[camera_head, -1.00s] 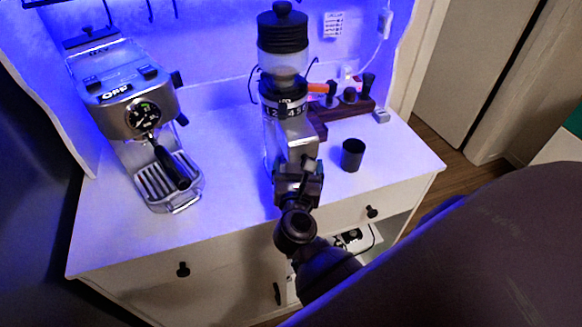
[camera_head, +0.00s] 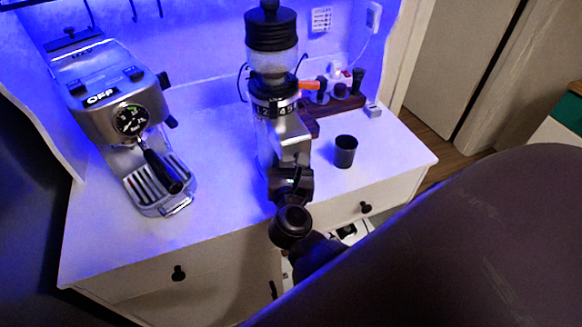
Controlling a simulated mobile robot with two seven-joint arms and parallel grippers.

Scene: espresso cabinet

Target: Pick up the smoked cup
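The smoked cup (camera_head: 345,152) is a small dark grey cup, upright on the white cabinet top, right of the grinder. An arm of mine rises from the lower right, and its gripper end (camera_head: 290,183) overlaps the front of the grinder in the picture, left of the cup and apart from it. I take it as my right gripper. Its fingers cannot be made out against the grinder, so its opening is unclear. My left gripper is not in view.
The grinder (camera_head: 272,62) stands at the middle of the cabinet (camera_head: 225,200). An espresso machine (camera_head: 122,110) is at the left. A dark wooden stand (camera_head: 338,108) with tools is behind the cup. The cabinet top is clear in front of the cup.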

